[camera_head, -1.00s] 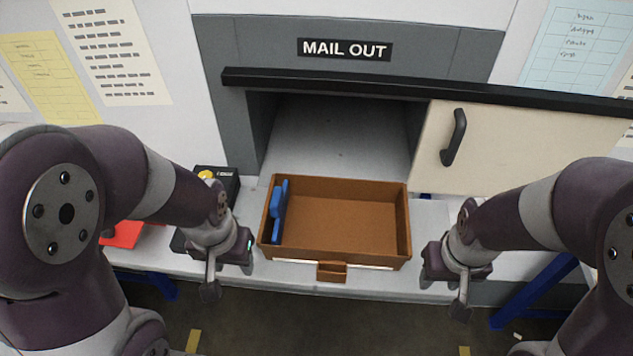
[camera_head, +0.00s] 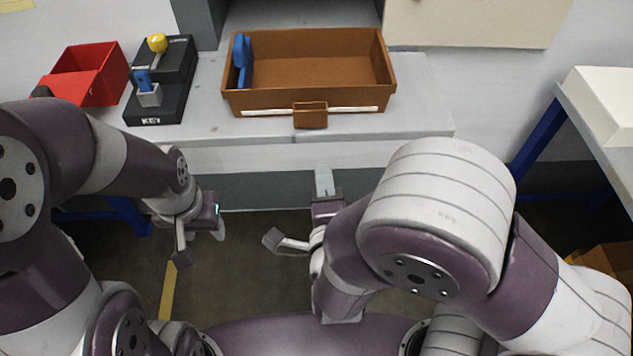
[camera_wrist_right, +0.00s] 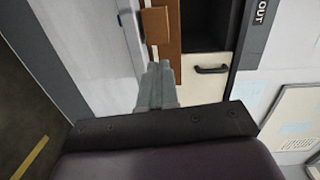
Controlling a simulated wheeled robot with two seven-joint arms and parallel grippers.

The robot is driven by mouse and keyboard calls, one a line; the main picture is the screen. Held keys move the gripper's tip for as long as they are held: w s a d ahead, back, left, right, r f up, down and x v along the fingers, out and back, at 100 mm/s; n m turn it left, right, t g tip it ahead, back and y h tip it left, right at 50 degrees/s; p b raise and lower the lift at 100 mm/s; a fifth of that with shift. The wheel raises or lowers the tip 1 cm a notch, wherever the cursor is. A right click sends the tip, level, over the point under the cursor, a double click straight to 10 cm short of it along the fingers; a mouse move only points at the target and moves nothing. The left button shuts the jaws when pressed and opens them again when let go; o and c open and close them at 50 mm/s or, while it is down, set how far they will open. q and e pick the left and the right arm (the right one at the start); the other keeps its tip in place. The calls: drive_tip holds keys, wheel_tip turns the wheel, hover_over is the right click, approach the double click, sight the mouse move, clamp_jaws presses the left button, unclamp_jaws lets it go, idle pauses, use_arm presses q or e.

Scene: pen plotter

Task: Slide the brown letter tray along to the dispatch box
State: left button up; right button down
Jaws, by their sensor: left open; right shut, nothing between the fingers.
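The brown letter tray (camera_head: 270,101) sits on the grey counter in front of the dispatch box opening (camera_head: 300,13), its back edge near the mouth. A blue object (camera_head: 243,60) stands inside at its left end. A small brown pull (camera_head: 310,115) and a pale strip are on its front wall. My right gripper (camera_head: 323,181) is shut and empty, below and in front of the tray, apart from it. The right wrist view shows its closed fingers (camera_wrist_right: 157,86) pointing toward the tray's pull (camera_wrist_right: 157,24). My left gripper (camera_head: 219,229) is open and empty, in front of the counter at the left.
A black key-switch unit (camera_head: 160,85) with a yellow knob and a red bin (camera_head: 92,75) stand left of the tray. A cream door panel (camera_head: 480,22) is at the upper right. A white box (camera_head: 605,100) sits on a side table at the right. The counter (camera_head: 420,115) right of the tray is clear.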

use_arm(q)
drive_tip(key=shift+w+f+p, duration=0.1)
drive_tip(key=shift+w+p, duration=0.1)
drive_tip(key=shift+p, duration=0.4)
use_arm(e)
approach(317, 113)
drive_tip(key=shift+m+t, duration=0.4)
drive_tip(key=w, duration=0.6)
drive_tip(key=shift+w+a+f, duration=0.1)
drive_tip(key=shift+w+f, duration=0.15)
drive_tip(key=shift+w, duration=0.15)
